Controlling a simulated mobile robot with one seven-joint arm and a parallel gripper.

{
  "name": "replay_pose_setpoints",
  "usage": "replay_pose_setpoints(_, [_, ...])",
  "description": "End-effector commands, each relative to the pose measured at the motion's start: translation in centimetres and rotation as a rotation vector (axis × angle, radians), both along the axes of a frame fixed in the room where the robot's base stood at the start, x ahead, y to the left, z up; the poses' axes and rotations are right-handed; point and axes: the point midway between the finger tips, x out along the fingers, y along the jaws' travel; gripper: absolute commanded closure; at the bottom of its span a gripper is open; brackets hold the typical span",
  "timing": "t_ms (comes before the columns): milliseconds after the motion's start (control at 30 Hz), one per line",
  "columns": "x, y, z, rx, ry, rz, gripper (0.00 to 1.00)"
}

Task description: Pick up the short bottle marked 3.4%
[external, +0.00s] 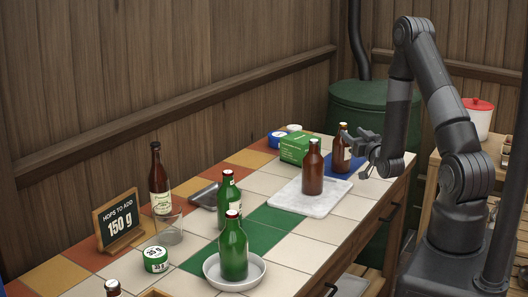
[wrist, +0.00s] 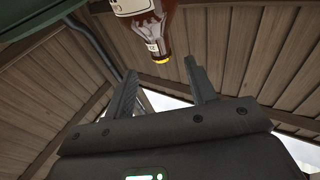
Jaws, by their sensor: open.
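A short brown bottle (external: 341,157) with a pale label stands on a blue mat (external: 349,170) at the far end of the counter. My gripper (external: 357,150) is open just to its right, at about neck height. In the wrist view the brown bottle (wrist: 148,20) appears upside down, with a yellow cap, ahead of my open fingers (wrist: 160,85) and not gripped. Its label is cut off, and I cannot read a 3.4% mark on any bottle.
Another brown bottle (external: 313,175) stands on a marble slab (external: 290,196). A green box (external: 297,147) is behind it. Two green bottles (external: 228,200), one in a white dish (external: 211,275), and a taller brown bottle (external: 159,185) stand nearer. A green barrel (external: 375,105) stands behind the counter.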

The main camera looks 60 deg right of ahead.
Motion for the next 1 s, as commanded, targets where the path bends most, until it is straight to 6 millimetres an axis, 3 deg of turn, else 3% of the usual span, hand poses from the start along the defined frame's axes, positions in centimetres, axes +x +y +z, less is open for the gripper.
replay_pose_setpoints(533, [5.3, -3.3, 1.0, -0.001, 0.000, 0.000, 0.49])
replay_pose_setpoints(833, [5.7, -3.6, 1.0, 0.001, 0.002, 0.000, 0.49])
replay_pose_setpoints(1000, [5.7, -3.6, 1.0, 0.001, 0.002, 0.000, 0.62])
